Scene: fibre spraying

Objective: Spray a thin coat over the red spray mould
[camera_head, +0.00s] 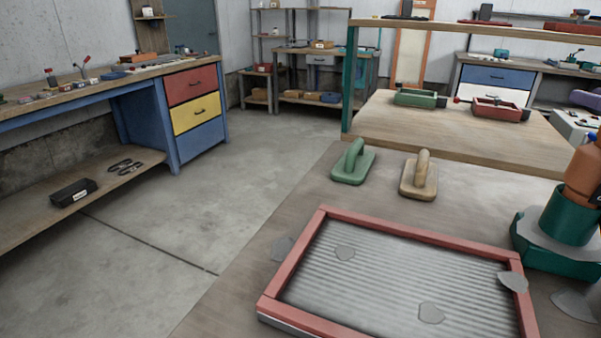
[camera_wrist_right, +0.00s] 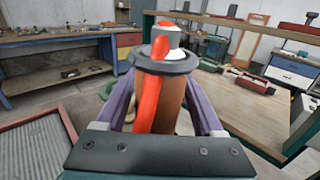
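The red spray mould (camera_head: 390,237) lies on the near table in the head view, a red frame around a ribbed grey bed. Grey patches (camera_head: 431,313) show on the bed, the frame and the table. In the right wrist view, part of the mould (camera_wrist_right: 35,150) shows at lower left. There, the purple fingers of my right gripper (camera_wrist_right: 162,90) close around a brown sprayer (camera_wrist_right: 160,98) with a dark collar and a red-orange strip. At the head view's right edge, a teal and orange assembly (camera_head: 570,218) is cut off; fingers are not clear there. My left gripper is out of view.
A green float (camera_head: 353,165) and a tan float (camera_head: 420,177) stand behind the mould. A raised wooden shelf (camera_head: 450,135) holds a green part (camera_head: 418,98) and a red part (camera_head: 497,107). Open floor lies to the left, before a blue workbench (camera_head: 145,120).

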